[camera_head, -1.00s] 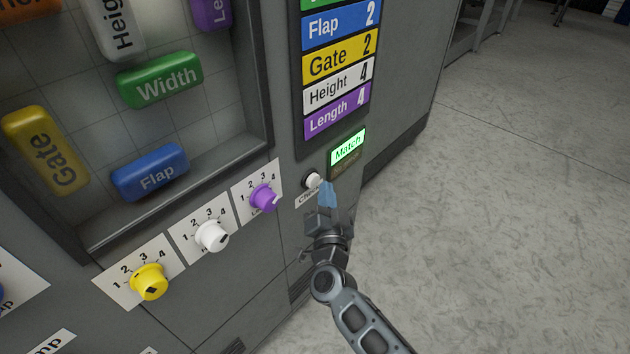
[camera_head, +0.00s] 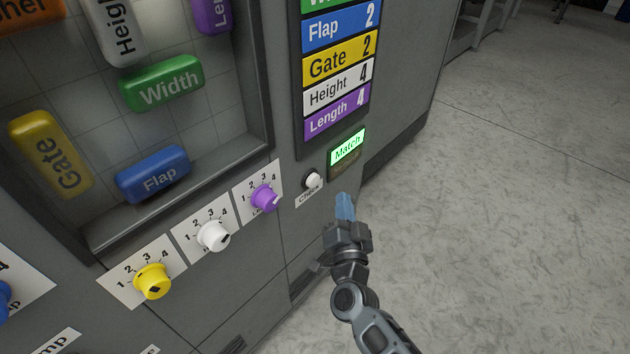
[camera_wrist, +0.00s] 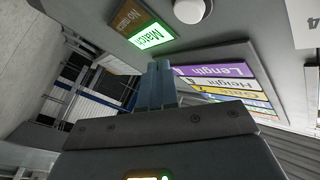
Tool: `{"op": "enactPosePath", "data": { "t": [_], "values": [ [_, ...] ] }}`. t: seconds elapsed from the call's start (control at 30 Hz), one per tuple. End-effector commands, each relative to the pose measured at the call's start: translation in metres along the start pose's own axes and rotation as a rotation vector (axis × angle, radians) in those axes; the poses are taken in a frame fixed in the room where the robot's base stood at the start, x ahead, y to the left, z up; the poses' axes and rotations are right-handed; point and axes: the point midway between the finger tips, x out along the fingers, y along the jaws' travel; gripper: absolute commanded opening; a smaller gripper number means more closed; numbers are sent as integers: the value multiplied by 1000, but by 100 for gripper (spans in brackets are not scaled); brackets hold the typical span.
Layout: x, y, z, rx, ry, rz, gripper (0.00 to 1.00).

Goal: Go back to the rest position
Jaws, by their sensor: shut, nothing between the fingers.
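My gripper (camera_head: 345,206) is shut and empty, its blue fingers pointing up, to the right of and below the white Check button (camera_head: 313,180). It appears apart from the machine's front panel. The wrist view shows the shut fingers (camera_wrist: 157,84) in the middle, with the round white button (camera_wrist: 189,10) above them. The lit green Match sign (camera_head: 347,147) is above my gripper in the head view, and it also shows in the wrist view (camera_wrist: 151,37). The unlit sign below it is dark.
The machine front carries a yellow knob (camera_head: 152,281), a white knob (camera_head: 214,236) and a purple knob (camera_head: 265,198). A recessed window with labelled blocks, such as the blue Flap block (camera_head: 153,174), is at the left. Open grey floor (camera_head: 500,200) lies to the right.

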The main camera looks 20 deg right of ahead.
Motion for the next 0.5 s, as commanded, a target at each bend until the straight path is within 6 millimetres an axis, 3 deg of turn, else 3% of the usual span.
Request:
{"op": "enactPosePath", "data": {
  "t": [0.33,0.43,0.5],
  "values": [
    [-5,1,0,-5,-4,-2,0],
    [-24,6,-2,-22,-19,-12,0],
    [-48,10,-4,-43,-37,-25,0]
  ]
}}
